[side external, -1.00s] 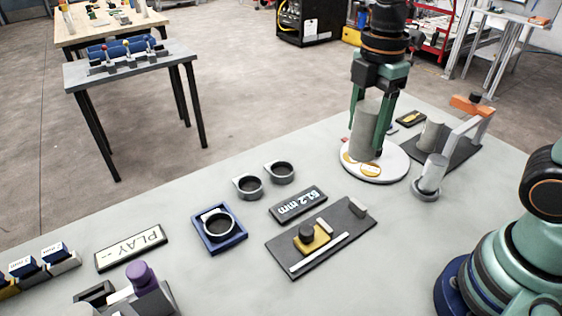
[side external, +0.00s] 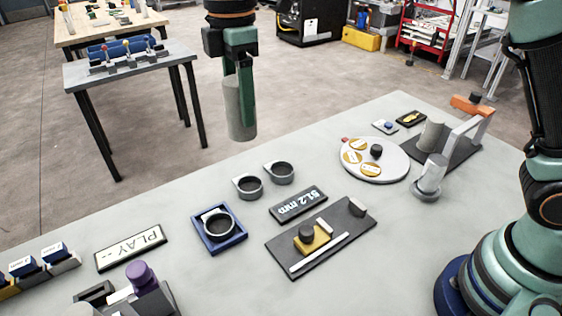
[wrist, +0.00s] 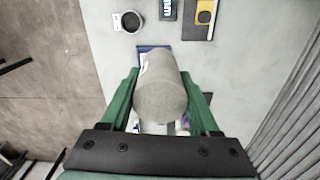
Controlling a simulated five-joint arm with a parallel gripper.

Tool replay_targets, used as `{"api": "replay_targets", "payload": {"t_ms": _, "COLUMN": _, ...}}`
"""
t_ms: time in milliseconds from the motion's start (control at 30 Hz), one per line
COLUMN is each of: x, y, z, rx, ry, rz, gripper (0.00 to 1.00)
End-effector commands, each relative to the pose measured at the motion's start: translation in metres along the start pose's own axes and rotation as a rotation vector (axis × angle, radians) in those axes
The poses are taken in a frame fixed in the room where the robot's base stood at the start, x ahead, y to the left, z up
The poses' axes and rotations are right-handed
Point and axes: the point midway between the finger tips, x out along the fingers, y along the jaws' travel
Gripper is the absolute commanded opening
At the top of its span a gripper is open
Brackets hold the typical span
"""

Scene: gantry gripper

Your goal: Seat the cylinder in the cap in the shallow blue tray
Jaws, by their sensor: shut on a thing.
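My gripper (side external: 240,95) is shut on a grey cylinder (side external: 238,112). It holds the cylinder upright in the air, up and to the right of the blue tray in the side view. The wrist view shows the cylinder (wrist: 160,88) between the green fingers (wrist: 160,98). The shallow blue tray (side external: 238,243) lies on the table with a grey ring-shaped cap (side external: 206,232) in it; the cap's dark opening faces up and looks empty. In the wrist view, the cylinder hides most of the blue tray (wrist: 148,47).
Two similar caps (side external: 247,194) (side external: 279,180) stand behind the tray. A display reading 51.2 mm (side external: 298,204) and a dark plate (side external: 340,240) lie to its right. A round white plate (side external: 372,176) holds gold discs and a dark knob. A PLAY sign (side external: 130,248) lies left.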

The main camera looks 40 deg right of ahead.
Motion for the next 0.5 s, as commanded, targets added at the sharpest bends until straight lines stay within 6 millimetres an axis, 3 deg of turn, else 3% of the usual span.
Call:
{"api": "replay_targets", "payload": {"t_ms": 33, "x": 0.003, "y": 0.002, "z": -0.015, "rx": -0.006, "ry": 0.001, "rz": 0.001, "gripper": 0.0}}
{"api": "replay_targets", "payload": {"t_ms": 200, "x": 0.009, "y": 0.004, "z": -0.051, "rx": -0.004, "ry": 0.002, "rz": 0.002, "gripper": 0.0}}
{"api": "replay_targets", "payload": {"t_ms": 500, "x": 0.022, "y": 0.003, "z": -0.072, "rx": 0.0, "ry": 0.0, "rz": 0.001, "gripper": 0.0}}
